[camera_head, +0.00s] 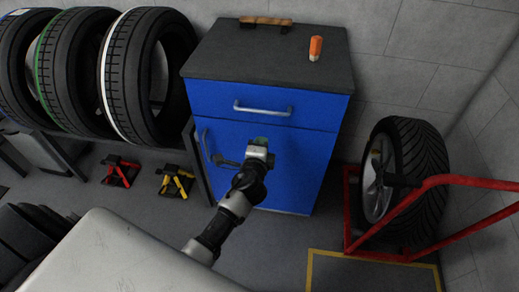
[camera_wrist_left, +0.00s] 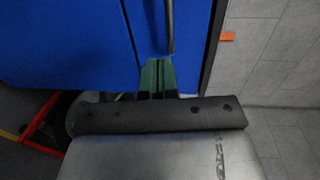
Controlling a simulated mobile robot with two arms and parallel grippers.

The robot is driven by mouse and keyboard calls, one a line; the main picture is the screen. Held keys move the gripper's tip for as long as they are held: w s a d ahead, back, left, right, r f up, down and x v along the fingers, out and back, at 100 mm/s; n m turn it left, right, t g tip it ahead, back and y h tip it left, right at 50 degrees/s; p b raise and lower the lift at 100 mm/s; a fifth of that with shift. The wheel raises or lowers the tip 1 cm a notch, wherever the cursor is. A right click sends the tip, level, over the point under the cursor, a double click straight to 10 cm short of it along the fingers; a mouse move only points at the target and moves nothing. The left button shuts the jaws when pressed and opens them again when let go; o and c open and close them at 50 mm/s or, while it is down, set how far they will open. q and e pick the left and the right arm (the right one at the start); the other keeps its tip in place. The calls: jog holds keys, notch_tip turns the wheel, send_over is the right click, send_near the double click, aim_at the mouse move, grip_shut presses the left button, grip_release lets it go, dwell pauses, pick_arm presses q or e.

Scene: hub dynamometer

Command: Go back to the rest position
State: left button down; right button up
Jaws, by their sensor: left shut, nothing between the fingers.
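My left gripper (camera_head: 260,142) is in front of the blue cabinet (camera_head: 275,175), near the middle of its lower door. Its arm reaches up from the bottom of the head view. In the left wrist view its green fingers (camera_wrist_left: 157,78) are together with nothing between them. A metal bar handle (camera_wrist_left: 170,28) lies just beyond the fingertips there; I cannot tell whether they touch. In the head view the drawer handle (camera_head: 263,109) is above the gripper and the lower door's handle (camera_head: 206,147) is to its left. My right gripper is not in view.
An orange cylinder (camera_head: 315,48) and a wooden-handled item (camera_head: 266,22) sit on the cabinet top. Tires (camera_head: 135,85) stand on a rack at left. Red (camera_head: 120,171) and yellow (camera_head: 175,182) stands are on the floor. A red frame (camera_head: 349,215) with a wheel (camera_head: 415,170) is at right.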

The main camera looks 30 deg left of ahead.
pick_arm(q)
jog(key=v, duration=0.2)
jog(key=shift+s+d+f, duration=0.1)
jog(key=shift+s, duration=0.25)
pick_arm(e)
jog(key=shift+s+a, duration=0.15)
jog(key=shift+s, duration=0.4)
pick_arm(q)
jog(key=s+d+f+n+g+h+p, duration=0.1)
jog(key=s+f+n+g, duration=0.15)
jog(key=s+f, duration=0.55)
jog(key=s+f+n+g+h, duration=0.1)
jog(key=s+f+g, duration=0.25)
jog(key=f, duration=0.85)
jog(key=s+d+f+n+g+h+p, duration=0.1)
jog(key=s+f+n+g, duration=0.15)
jog(key=s+f, duration=0.6)
jog(key=s+a+f+n+g, duration=0.1)
jog(key=s+f+n+g, duration=0.2)
jog(key=s, duration=0.9)
jog(key=s+a+f+n+g+h+p, duration=0.1)
jog(key=s+f+n+g, duration=0.2)
jog(key=s+f, duration=0.6)
jog(key=s, duration=0.4)
jog(key=shift+s+n, duration=0.25)
jog(key=shift+n, duration=0.05)
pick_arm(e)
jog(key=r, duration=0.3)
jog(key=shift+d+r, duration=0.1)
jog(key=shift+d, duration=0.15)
